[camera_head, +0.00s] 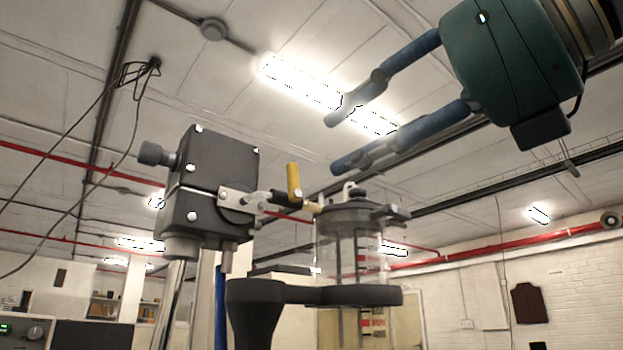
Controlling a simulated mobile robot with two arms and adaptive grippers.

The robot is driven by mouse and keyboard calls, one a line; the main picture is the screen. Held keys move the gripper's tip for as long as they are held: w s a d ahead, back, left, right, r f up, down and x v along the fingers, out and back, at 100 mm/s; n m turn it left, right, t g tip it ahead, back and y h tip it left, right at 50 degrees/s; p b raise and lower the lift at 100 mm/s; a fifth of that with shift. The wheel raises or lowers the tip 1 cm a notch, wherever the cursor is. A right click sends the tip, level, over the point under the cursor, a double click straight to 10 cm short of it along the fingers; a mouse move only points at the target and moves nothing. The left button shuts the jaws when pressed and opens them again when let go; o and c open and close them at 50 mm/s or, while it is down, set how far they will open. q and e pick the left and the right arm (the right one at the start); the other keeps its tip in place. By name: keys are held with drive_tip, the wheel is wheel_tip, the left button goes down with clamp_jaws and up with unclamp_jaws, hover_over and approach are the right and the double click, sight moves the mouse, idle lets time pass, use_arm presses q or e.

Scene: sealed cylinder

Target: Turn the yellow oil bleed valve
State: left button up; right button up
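The yellow oil bleed valve (293,182) is a small bent handle that stands upright. It sits on the metal fitting between a dark grey box-shaped unit (212,185) on the left and a clear sealed cylinder (350,245) with a dark lid on the right. My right gripper (336,144) comes in from the upper right, with a teal body and two blue-grey fingers spread apart. It is open and empty. In the picture its fingertips are above and to the right of the valve, apart from it; the depth between them is hard to tell. My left gripper is not in view.
A dark round support (345,296) carries the cylinder. A black knob (152,154) sticks out from the left of the box unit. Pipes and lamps run along the ceiling behind. The space between the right fingertips and the valve looks clear.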

sight(293, 176)
drive_tip(key=p+x, duration=0.2)
drive_tip(key=x, duration=0.7)
drive_tip(key=shift+a, duration=0.1)
drive_tip(key=shift+w+a+p, duration=0.25)
drive_tip(key=shift+a+p, duration=0.05)
drive_tip(key=shift+a, duration=0.05)
clamp_jaws()
